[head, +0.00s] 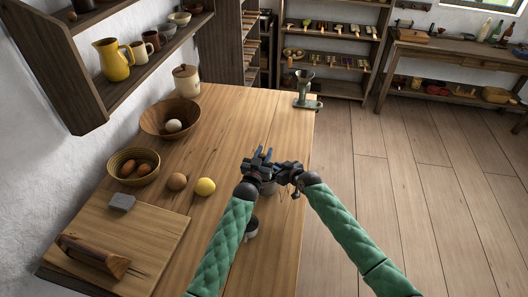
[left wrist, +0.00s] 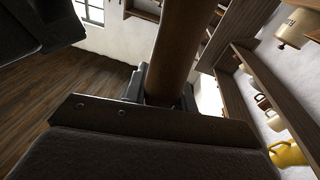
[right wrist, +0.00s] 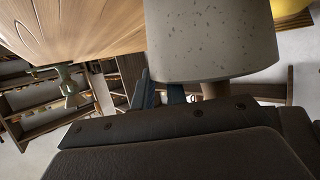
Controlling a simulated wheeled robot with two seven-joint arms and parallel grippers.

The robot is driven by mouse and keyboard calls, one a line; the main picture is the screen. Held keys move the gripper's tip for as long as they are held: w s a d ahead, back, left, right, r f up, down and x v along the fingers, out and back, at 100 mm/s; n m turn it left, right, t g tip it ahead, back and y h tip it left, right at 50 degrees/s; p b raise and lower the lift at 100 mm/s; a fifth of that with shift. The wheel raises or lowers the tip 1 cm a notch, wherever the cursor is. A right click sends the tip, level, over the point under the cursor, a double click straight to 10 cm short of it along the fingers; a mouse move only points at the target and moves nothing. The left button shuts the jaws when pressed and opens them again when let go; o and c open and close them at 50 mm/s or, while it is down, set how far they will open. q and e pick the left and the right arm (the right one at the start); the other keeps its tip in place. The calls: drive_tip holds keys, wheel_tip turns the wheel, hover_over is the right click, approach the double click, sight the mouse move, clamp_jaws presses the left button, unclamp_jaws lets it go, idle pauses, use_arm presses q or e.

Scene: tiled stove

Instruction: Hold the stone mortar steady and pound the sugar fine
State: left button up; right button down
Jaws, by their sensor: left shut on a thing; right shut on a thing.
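The speckled grey stone mortar (right wrist: 210,45) fills the top of the right wrist view. In the head view only a bit of the mortar (head: 268,187) shows under my grippers. My right gripper (head: 290,172) is shut on the mortar at its rim. My left gripper (head: 260,158) is shut on the brown wooden pestle (left wrist: 172,50), above the mortar. The lower part of the pestle (right wrist: 215,91) shows at the mortar's mouth in the right wrist view. The sugar and the mortar's inside are hidden.
A lemon (head: 205,187) and a brown round item (head: 177,182) lie left of my grippers. Two bowls (head: 154,108) (head: 123,156) and a wooden board (head: 150,225) stand farther left. A small cup (head: 251,228) is beside my left arm. A metal grinder (head: 303,92) is at the far edge.

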use_arm(q)
drive_tip(key=shift+f, duration=0.75)
drive_tip(key=shift+r, duration=0.1)
drive_tip(key=shift+r, duration=1.15)
drive_tip(key=shift+f, duration=0.1)
drive_tip(key=shift+f, duration=1.05)
drive_tip(key=shift+r, duration=1.2)
drive_tip(key=shift+f, duration=0.1)
drive_tip(key=shift+f, duration=1.1)
